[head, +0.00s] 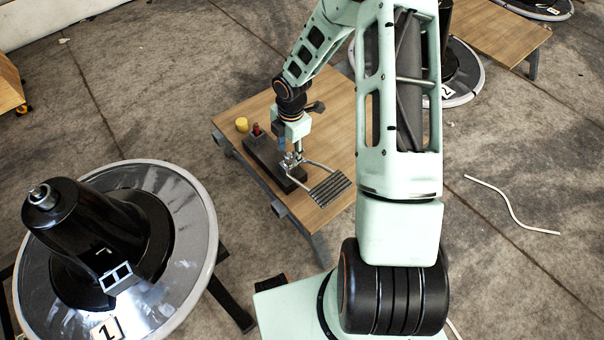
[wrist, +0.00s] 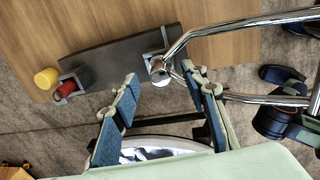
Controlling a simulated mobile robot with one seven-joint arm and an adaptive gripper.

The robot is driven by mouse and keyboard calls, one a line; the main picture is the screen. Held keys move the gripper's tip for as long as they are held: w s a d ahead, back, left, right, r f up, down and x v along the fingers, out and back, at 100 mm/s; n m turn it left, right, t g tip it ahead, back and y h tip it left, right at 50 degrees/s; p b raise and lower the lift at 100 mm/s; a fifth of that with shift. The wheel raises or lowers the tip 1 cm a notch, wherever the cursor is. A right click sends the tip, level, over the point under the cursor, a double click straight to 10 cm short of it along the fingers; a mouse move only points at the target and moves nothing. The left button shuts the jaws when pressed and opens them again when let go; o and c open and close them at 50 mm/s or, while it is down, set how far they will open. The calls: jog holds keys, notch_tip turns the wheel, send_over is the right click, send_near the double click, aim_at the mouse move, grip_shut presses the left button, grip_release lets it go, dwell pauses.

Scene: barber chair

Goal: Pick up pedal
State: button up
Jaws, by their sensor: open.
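The pedal has a ribbed dark footplate (head: 329,189) on chrome bars and lies at the front part of the wooden table in the head view. Its chrome bars (wrist: 240,27) also cross the right of the wrist view. The footplate is out of the wrist view. My gripper (head: 291,160) points down over the bracket end of the pedal. In the wrist view my gripper (wrist: 160,73) is open, with blue-padded fingers spread. The metal bracket (wrist: 158,68) shows between the fingertips. I cannot tell whether the fingers touch it.
A dark block (wrist: 112,60) lies under the bracket on the table (head: 240,106). A yellow cylinder (head: 241,124) and a red piece (head: 257,130) are at its far end. A chair base marked 1 (head: 190,215) stands at left. A white cable (head: 511,208) lies on the floor.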

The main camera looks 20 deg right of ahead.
notch_tip(320, 180, down, 2)
jog(key=shift+w+f, duration=0.1)
jog(key=shift+f, duration=0.1)
jog(key=shift+c, duration=0.5)
jog(key=shift+r, duration=0.1)
grip_shut()
